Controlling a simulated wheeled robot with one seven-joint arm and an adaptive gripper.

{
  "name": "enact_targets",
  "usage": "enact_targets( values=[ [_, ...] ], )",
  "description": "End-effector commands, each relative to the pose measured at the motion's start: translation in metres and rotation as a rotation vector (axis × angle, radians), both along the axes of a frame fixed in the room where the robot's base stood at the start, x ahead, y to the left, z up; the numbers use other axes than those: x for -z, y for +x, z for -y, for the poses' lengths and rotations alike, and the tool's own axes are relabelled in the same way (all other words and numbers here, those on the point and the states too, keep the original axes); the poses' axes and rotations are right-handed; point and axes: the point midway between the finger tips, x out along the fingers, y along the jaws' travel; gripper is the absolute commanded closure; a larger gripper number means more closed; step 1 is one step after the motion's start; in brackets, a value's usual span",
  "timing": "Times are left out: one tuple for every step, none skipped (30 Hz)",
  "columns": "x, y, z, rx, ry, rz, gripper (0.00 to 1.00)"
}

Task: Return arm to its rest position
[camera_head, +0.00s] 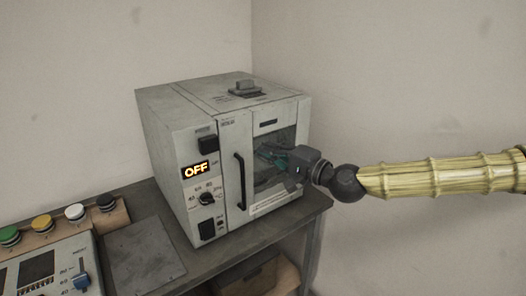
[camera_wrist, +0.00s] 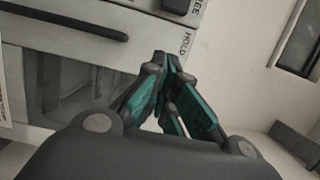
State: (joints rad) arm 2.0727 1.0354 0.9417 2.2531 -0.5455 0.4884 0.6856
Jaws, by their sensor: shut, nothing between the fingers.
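My gripper (camera_head: 266,154) is at the front of a light grey oven-like cabinet (camera_head: 172,135) in the head view, before the right part of its door window. My arm reaches in from the right edge. In the wrist view my gripper (camera_wrist: 170,62) has its dark and teal fingers drawn together at the tips, with nothing between them. The door's dark handle (camera_head: 240,181) is left of my gripper; it also shows at the upper left of the wrist view (camera_wrist: 62,19). The door looks shut. I cannot tell whether the fingers touch it.
The cabinet stands on a dark grey table (camera_head: 291,211), its display (camera_head: 196,170) reading OFF. A control panel (camera_head: 70,262) with several coloured buttons and a blue slider is at lower left. A flat grey plate (camera_head: 145,255) lies between. The wall side at right looks clear.

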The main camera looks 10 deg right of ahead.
Motion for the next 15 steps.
enact_targets(
  values=[
    [0.000,-0.001,0.001,0.000,0.000,0.000,1.00],
    [0.000,-0.001,0.001,0.000,0.000,0.000,1.00],
    [0.000,-0.002,0.001,0.000,0.000,0.000,1.00],
    [0.000,-0.002,0.001,0.000,0.000,0.000,1.00],
    [0.000,-0.002,0.001,0.000,0.000,0.000,1.00],
    [0.000,-0.002,0.001,0.000,0.000,0.000,1.00],
    [0.000,-0.002,0.001,0.000,0.000,0.000,1.00],
    [0.000,-0.002,0.001,-0.001,0.000,0.000,1.00],
    [0.000,-0.001,0.001,-0.001,0.000,0.000,1.00],
    [0.000,-0.002,0.001,-0.001,0.000,0.000,1.00],
    [0.000,-0.001,0.001,-0.001,0.000,0.000,1.00],
    [0.001,-0.002,0.000,-0.001,-0.001,-0.001,1.00],
    [0.003,-0.002,-0.001,-0.003,-0.003,-0.004,1.00],
    [0.006,-0.003,-0.002,-0.005,-0.007,-0.007,1.00],
    [0.012,-0.004,-0.006,-0.009,-0.016,-0.016,1.00]
  ],
)
